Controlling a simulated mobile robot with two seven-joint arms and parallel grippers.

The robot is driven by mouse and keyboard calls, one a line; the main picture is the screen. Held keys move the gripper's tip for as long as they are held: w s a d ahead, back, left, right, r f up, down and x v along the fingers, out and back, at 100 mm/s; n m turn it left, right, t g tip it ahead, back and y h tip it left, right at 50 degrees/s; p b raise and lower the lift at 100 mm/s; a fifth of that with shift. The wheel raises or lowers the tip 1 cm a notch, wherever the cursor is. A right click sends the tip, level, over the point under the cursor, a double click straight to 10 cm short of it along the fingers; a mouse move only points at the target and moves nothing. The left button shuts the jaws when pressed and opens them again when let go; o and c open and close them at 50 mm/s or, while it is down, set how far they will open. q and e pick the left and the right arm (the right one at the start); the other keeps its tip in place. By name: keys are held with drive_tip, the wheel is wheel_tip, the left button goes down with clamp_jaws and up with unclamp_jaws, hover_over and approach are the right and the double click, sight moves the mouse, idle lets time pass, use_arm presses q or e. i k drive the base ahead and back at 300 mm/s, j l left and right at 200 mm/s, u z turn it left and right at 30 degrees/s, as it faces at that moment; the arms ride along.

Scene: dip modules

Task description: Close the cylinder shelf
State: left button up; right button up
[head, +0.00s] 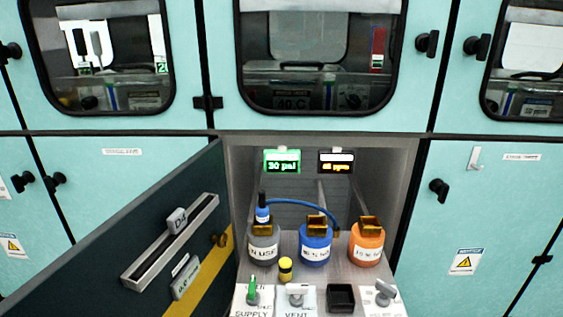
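The cylinder shelf (232,162) is an open grey bay in the middle of the teal cabinet wall. Its dark door (95,245) stands swung open to the left, with a yellow band and a slotted rail marked D4 on the face I see. Inside stand a grey cylinder (263,247), a blue cylinder (314,252) and an orange cylinder (366,251). A blue hose (300,202) runs from the blue fitting (262,214) at the grey cylinder towards the right of the blue one. Neither of my grippers is in view.
At the shelf's front are a green-handled supply valve (252,290), a vent valve (297,294), a black square holder (341,298) and a grey knob (384,292). A small yellow-black piece (285,269) stands behind them. Closed teal doors (480,220) with black latches surround the bay.

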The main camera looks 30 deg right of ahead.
sight(339, 287)
drive_tip(key=z, duration=1.25)
